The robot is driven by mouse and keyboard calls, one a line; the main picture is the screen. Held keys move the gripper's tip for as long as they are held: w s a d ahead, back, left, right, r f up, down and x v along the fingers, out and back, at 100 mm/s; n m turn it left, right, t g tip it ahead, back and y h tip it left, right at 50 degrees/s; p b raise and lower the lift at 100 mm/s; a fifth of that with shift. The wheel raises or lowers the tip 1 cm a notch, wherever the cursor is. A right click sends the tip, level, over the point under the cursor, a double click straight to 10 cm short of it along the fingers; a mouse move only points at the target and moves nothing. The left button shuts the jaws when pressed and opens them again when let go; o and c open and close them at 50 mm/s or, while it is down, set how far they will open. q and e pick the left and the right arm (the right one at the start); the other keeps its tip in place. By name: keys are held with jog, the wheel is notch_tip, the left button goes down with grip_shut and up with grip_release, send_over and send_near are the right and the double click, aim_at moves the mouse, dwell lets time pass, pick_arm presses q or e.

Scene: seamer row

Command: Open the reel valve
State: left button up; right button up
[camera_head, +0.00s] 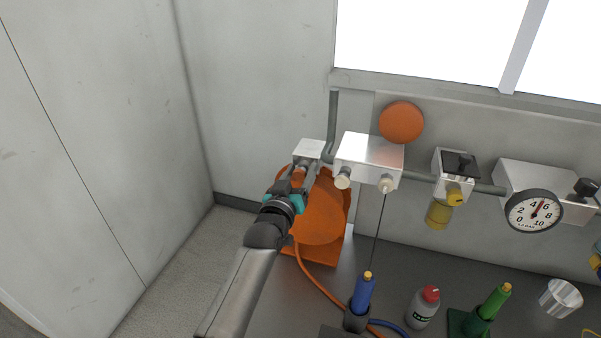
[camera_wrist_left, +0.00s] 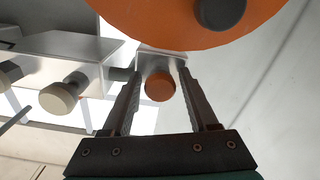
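The orange hose reel (camera_head: 322,215) stands by the wall. A small pale valve box (camera_head: 309,149) sits at its upper left on the pipe. In the left wrist view the box (camera_wrist_left: 160,62) carries a round orange-brown knob (camera_wrist_left: 160,87), and the reel (camera_wrist_left: 165,22) fills the top. My left gripper (camera_head: 299,170) is at the front of the box. In the left wrist view its fingers (camera_wrist_left: 160,76) stand apart on either side of the knob, with narrow gaps showing. The gripper hides most of the knob in the head view. My right gripper is not in view.
A larger white box (camera_head: 368,151) with two pale knobs is just right of the valve. Further right are a yellow-knobbed regulator (camera_head: 457,163) and a gauge (camera_head: 533,211). A blue tool (camera_head: 363,293), a bottle (camera_head: 424,306) and a green tool (camera_head: 490,303) stand on the bench.

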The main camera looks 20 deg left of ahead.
pick_arm(q)
grip_shut()
dwell(1.1)
